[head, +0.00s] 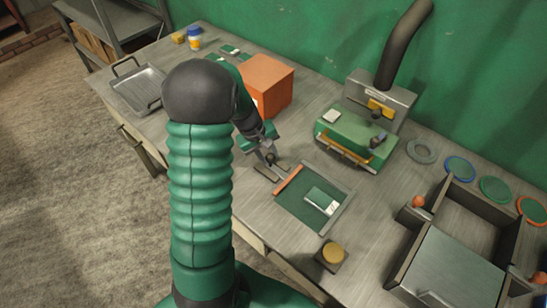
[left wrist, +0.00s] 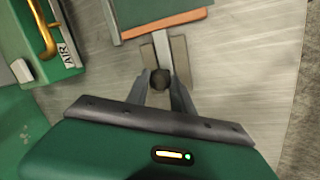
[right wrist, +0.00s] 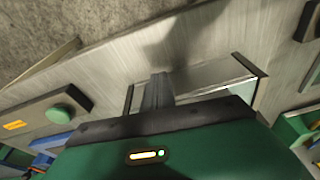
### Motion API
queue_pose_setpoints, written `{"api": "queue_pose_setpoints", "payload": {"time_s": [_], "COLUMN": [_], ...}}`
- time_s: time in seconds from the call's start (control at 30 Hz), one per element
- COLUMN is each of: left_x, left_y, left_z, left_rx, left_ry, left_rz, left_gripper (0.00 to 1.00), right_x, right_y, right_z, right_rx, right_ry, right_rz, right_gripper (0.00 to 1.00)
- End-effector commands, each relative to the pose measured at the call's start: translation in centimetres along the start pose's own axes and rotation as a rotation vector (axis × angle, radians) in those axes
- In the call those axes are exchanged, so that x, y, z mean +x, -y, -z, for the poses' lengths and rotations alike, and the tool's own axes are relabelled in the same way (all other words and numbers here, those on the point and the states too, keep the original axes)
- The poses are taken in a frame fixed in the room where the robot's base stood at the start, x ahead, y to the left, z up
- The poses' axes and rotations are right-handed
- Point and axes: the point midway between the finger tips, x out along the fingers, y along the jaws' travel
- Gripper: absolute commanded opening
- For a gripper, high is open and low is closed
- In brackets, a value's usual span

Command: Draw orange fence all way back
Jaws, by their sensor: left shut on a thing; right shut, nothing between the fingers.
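The orange fence (head: 288,180) is a thin bar lying along the left edge of a dark green bed (head: 296,204). In the left wrist view the fence (left wrist: 165,24) crosses the end of a pale stem between two grey rails. A dark round knob (left wrist: 161,80) sits on the stem. My left gripper (head: 268,162) is shut on this knob, and its fingers also show in the left wrist view (left wrist: 160,84). My right gripper (right wrist: 158,84) is shut and empty over the bench; it is not in the head view.
A green-and-white block (head: 322,200) lies on the bed. A green machine (head: 355,138) with a hose stands behind it. An orange box (head: 266,84) is at the back, a metal tray (head: 138,90) at the left, and a grey divided bin (head: 468,225) at the right.

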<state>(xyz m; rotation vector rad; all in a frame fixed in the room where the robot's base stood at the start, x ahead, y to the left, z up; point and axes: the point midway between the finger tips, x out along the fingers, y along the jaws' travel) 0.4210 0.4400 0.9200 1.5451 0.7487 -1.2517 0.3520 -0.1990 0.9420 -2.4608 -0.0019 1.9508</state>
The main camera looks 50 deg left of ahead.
Motion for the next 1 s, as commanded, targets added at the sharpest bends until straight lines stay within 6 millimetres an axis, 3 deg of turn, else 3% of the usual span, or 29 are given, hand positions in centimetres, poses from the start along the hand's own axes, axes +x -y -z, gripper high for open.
{"api": "queue_pose_setpoints", "payload": {"time_s": [0.1, 0.13, 0.27, 0.57, 0.67, 0.77, 1.0], "left_x": [-0.2, -0.3, -0.2, -0.2, -1.1, -3.0, -10.1], "left_y": [0.1, 0.1, 0.1, 0.0, -0.1, -0.1, 0.0], "left_z": [0.6, 0.5, 0.4, 0.2, 0.2, 0.3, 0.5], "left_rx": [-0.004, -0.004, -0.003, -0.002, 0.0, 0.0, -0.002], "left_ry": [-0.016, -0.016, -0.012, -0.008, -0.01, -0.011, -0.012], "left_rz": [-0.001, -0.001, -0.001, -0.001, -0.002, -0.003, -0.004], "left_gripper": [0.0, 0.32, 0.49, 0.5, 0.5, 0.5, 0.5], "right_x": [0.0, 0.0, 0.0, 0.0, -0.1, -0.3, -0.9], "right_y": [0.0, 0.0, 0.0, 0.0, 0.0, 0.0, 0.0], "right_z": [0.0, 0.0, 0.0, 0.0, 0.0, 0.1, 0.2], "right_rx": [0.0, 0.0, 0.0, 0.0, 0.0, 0.0, 0.0], "right_ry": [0.0, 0.0, 0.0, 0.0, 0.0, 0.0, 0.0], "right_rz": [0.0, 0.0, 0.0, 0.0, 0.0, 0.0, 0.0], "right_gripper": [0.0, 0.0, 0.0, 0.0, 0.0, 0.0, 0.0]}}
